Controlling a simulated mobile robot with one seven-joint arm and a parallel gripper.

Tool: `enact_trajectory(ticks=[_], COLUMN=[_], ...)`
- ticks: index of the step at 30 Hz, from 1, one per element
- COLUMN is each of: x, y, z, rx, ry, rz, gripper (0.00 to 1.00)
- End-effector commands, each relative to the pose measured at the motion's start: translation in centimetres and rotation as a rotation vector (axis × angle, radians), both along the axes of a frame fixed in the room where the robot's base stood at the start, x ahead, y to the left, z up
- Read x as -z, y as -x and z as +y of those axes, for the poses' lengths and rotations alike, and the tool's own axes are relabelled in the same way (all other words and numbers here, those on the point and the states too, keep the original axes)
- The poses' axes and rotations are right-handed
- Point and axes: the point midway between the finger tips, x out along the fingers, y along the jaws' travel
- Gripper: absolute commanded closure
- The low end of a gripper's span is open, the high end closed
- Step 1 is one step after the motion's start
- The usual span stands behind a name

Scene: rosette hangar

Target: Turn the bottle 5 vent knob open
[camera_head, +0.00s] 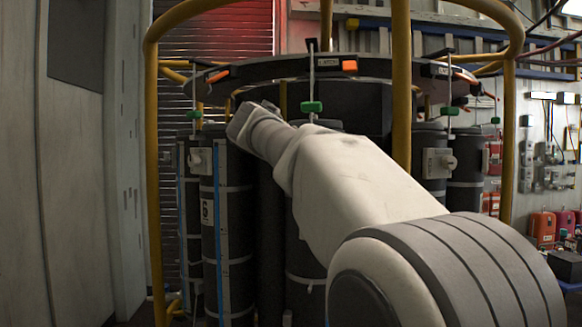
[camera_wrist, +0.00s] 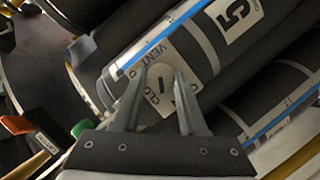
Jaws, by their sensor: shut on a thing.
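In the wrist view, bottle 5 (camera_wrist: 205,45) is a dark cylinder with pale bands and a white label with a 5. A pale plate marked VENT (camera_wrist: 190,50) is fixed on its side. The round grey vent knob (camera_wrist: 157,92) sits on this plate, with a dark mark on its face. My gripper (camera_wrist: 160,78) is shut on the knob, one finger on each side. The plate's lettering is partly hidden by the fingers. In the head view my arm hides the gripper and this knob.
Bottle 6 (camera_head: 207,230) stands at the left in the head view, with its own knob plate (camera_head: 200,160). Yellow rails (camera_head: 401,90) cage the bottle ring. Green-handled (camera_head: 311,107) and orange-tagged parts hang above. Red boxes (camera_head: 541,228) stand at the far right.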

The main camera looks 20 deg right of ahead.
Motion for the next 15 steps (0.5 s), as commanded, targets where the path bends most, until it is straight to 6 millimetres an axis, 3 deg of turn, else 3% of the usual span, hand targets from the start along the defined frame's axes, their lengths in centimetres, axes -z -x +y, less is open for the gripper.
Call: enact_trajectory(ticks=[15], x=[0.11], y=[-0.06], z=[0.14], rx=[-0.002], ry=[0.237], rz=[0.115], gripper=[1.00])
